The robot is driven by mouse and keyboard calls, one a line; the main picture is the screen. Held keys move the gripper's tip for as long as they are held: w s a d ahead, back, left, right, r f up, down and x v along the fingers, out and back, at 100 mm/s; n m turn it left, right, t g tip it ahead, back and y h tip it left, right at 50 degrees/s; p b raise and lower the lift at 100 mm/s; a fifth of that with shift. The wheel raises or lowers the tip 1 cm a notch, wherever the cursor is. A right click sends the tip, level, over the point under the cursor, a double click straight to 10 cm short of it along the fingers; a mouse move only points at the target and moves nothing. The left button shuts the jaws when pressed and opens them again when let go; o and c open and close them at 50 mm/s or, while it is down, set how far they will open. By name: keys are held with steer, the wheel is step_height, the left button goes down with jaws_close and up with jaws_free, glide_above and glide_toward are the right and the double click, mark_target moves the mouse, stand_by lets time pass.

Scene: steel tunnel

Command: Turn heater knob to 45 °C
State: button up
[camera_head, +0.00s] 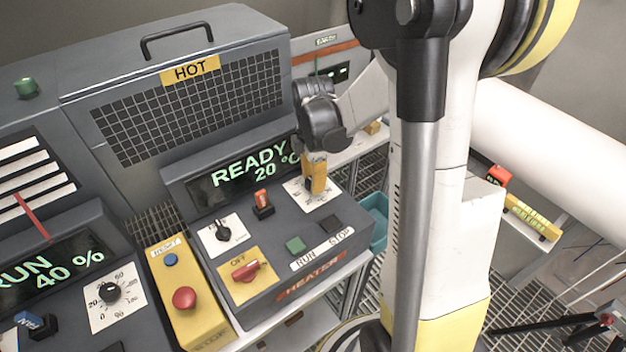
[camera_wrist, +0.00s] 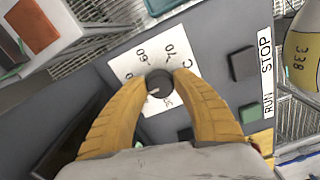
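The heater knob (camera_wrist: 159,83) is small, round and dark, with a pale pointer mark. It sits on a white dial plate (camera_wrist: 139,61) with printed numbers, 60 and 70 among them, in the wrist view. My gripper (camera_wrist: 161,80) has its two yellow fingertips on either side of the knob, very close to it. I cannot tell whether both fingers touch it. In the head view my gripper (camera_head: 316,178) points down over the dial plate (camera_head: 308,202) and hides the knob. The heater display (camera_head: 240,170) reads READY 20 °C, partly covered by my arm.
The heater panel also carries a red switch (camera_head: 262,204), a black selector (camera_head: 222,230), a red OFF knob (camera_head: 245,271) and a green RUN button (camera_head: 295,244). A yellow box (camera_head: 186,293) with a red button stands to the left. A teal bin (camera_head: 375,222) lies right of the heater.

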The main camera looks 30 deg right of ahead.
stand_by(0.4)
steer(key=m+b, duration=0.1)
steer(key=m, duration=0.5)
steer(key=shift+s+b, duration=0.1)
steer(key=shift+b, duration=0.3)
steer(key=m, duration=0.4)
steer(key=shift+a+b, duration=0.1)
steer(key=shift+b, duration=0.25)
steer(key=m, duration=0.3)
steer(key=shift+m+b, duration=0.3)
steer(key=shift+m, duration=0.1)
steer(key=m, duration=0.6)
steer(key=shift+a+b, duration=0.1)
steer(key=shift+b, duration=0.3)
steer(key=m, duration=0.6)
steer(key=shift+a, duration=0.1)
steer(key=shift+m, duration=0.4)
